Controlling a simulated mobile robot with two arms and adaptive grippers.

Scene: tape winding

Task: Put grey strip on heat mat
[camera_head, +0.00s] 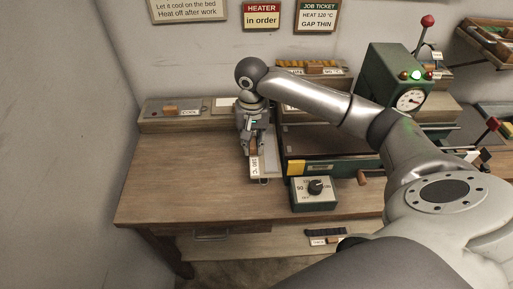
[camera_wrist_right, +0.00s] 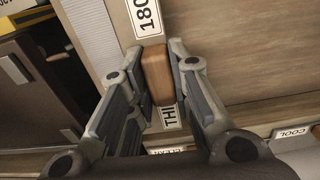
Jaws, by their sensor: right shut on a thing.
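My right gripper (camera_head: 254,146) is at the left side of the green machine, pointing down at the bench. In the right wrist view its fingers (camera_wrist_right: 157,58) are shut on a brown wooden grip block. In the head view the strip (camera_head: 266,172) lies along the machine's left edge, with the "180 °C" label showing. I cannot tell whether it touches the surface below. I cannot clearly pick out the heat mat. My left gripper is not in view.
The green machine (camera_head: 333,166) has a dial column (camera_head: 398,75) behind my arm. A control box (camera_head: 314,194) with a black knob stands in front. A rail labelled "COOL" (camera_head: 155,117) runs at the back left. The bench's left half (camera_head: 185,180) is clear. A dark strip (camera_head: 323,232) lies below.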

